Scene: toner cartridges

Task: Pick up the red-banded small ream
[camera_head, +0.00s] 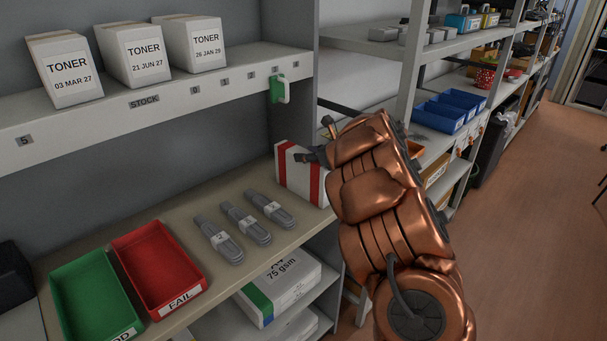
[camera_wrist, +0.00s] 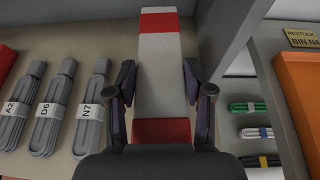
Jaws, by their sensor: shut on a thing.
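The red-banded small ream (camera_head: 292,176) is a white block with red bands, standing at the right end of the wooden shelf, by the upright panel. In the wrist view the ream (camera_wrist: 159,75) lies between the two fingers, with a red band at its far end and another near the palm. My gripper (camera_wrist: 160,90) is shut on the ream, one finger on each side. In the head view my gripper (camera_head: 318,155) reaches it from the right, and my copper arm hides part of its right side.
Grey cable bundles (camera_head: 245,222) lie left of the ream. A red FAIL tray (camera_head: 158,262) and a green tray (camera_head: 92,297) stand further left. Toner boxes (camera_head: 130,55) stand on the shelf above. A 75 gsm ream (camera_head: 280,285) lies below. An orange thing (camera_wrist: 300,100) is at the right.

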